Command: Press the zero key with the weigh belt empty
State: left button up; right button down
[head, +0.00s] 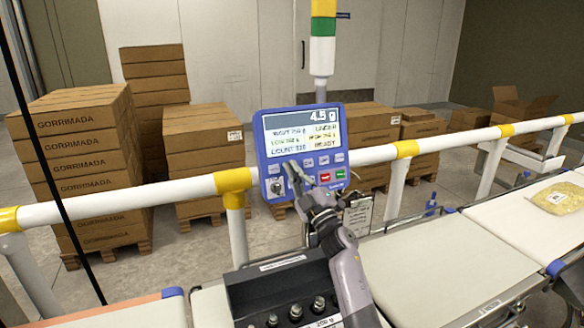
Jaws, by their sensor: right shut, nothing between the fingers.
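The blue checkweigher panel (263,150) stands at the rail in the middle. Its lit screen (302,133) reads 4.5 g, with smaller lines including READY. My left gripper is not in view.
A black block with knobbed weights (275,285) stands below the panel, close to my right arm. A yellow bag (560,197) lies on the far-right belt. A white and yellow rail (130,202) runs across, with stacked cartons (85,160) behind.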

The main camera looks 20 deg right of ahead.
jog(key=shift+w+f+b, duration=0.1)
jog(key=shift+w+b, duration=0.25)
jog(key=shift+w, duration=0.05)
dwell(0.6)
jog(key=shift+s+r+p, duration=0.2)
jog(key=shift+s+p, duration=0.6)
jog(key=shift+s, duration=0.05)
jog(key=s+p, duration=0.2)
jog(key=s+r+p, duration=0.1)
jog(key=s+p, duration=0.1)
jog(key=shift+s+a+r, duration=0.15)
jog(key=shift+s, duration=0.2)
dwell(0.5)
